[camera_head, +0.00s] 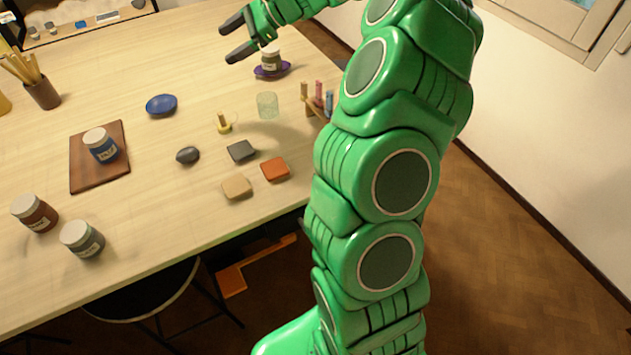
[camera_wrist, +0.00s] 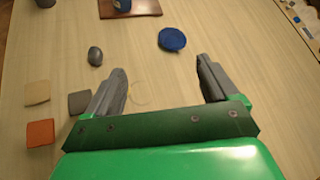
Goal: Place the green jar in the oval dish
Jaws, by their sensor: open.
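A dark greenish jar (camera_head: 271,59) with a pale lid stands upright in a small purple oval dish (camera_head: 283,70) near the table's far right edge. Another jar (camera_head: 82,240), grey-green with a pale lid, stands at the front left; which of the two is greener is hard to tell. My gripper (camera_head: 233,39) is open and empty above the table, just left of the jar in the purple dish and apart from it. In the wrist view my gripper's fingers (camera_wrist: 161,70) are spread with only bare table between them. The purple dish is not seen there.
A blue dish (camera_head: 161,105) also shows in the wrist view (camera_wrist: 172,39). A blue jar (camera_head: 102,147) stands on a brown board (camera_head: 88,182). A red-brown jar (camera_head: 35,213), a dark stone (camera_head: 188,155), several tiles (camera_head: 275,169) and a clear glass (camera_head: 267,105) stand around. The table's middle is partly free.

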